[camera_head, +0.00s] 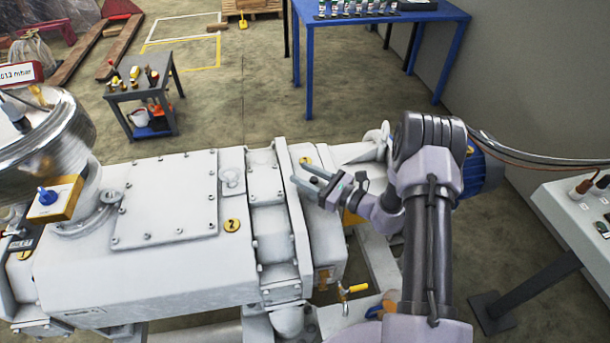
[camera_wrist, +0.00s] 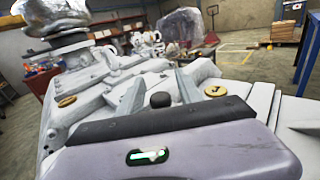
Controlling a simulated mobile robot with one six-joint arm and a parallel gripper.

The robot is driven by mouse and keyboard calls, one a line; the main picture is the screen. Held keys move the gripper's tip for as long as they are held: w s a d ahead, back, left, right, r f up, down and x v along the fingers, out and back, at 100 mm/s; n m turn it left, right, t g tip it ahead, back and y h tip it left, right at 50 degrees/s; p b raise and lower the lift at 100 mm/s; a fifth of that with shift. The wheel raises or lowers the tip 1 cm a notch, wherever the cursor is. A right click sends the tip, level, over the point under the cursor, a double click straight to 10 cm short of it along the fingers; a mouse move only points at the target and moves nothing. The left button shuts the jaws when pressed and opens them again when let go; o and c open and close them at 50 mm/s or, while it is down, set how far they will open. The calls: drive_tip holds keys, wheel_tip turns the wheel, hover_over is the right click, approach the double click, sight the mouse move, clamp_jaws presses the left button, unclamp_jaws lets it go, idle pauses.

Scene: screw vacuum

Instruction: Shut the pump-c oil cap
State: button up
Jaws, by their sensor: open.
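The white pump body (camera_head: 150,275) fills the lower left of the head view. My gripper (camera_head: 301,175) is above its right end, with its two fingers apart and nothing seen held. In the wrist view the fingers (camera_wrist: 157,80) stand apart too. A dark round knob (camera_wrist: 160,100) shows low between them; I cannot tell whether it is the oil cap or a part of my gripper. No cap is clearly marked pump-c, and I cannot tell whether one stands open. A yellow disc (camera_wrist: 215,91) lies on the pump just right of the fingers.
A yellow-handled valve (camera_head: 352,289) sticks out below the pump's right end. A steel dome (camera_head: 45,135) and a blue knob (camera_head: 47,196) stand at the left. A control panel (camera_head: 580,220) is at the right. A grey cart (camera_head: 145,92) and a blue table (camera_head: 375,15) stand behind.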

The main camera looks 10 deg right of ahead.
clamp_jaws()
drive_tip(key=shift+a+f+n+g+h+p, duration=0.2)
drive_tip(key=shift+n+g+h+p, duration=0.1)
drive_tip(key=shift+n+p, duration=0.15)
drive_tip(key=shift+f, duration=0.2)
unclamp_jaws()
drive_tip(key=p+v, duration=0.3)
drive_tip(key=v, duration=1.4)
drive_tip(key=shift+s+d+r, duration=0.15)
drive_tip(key=shift+s+r, duration=0.05)
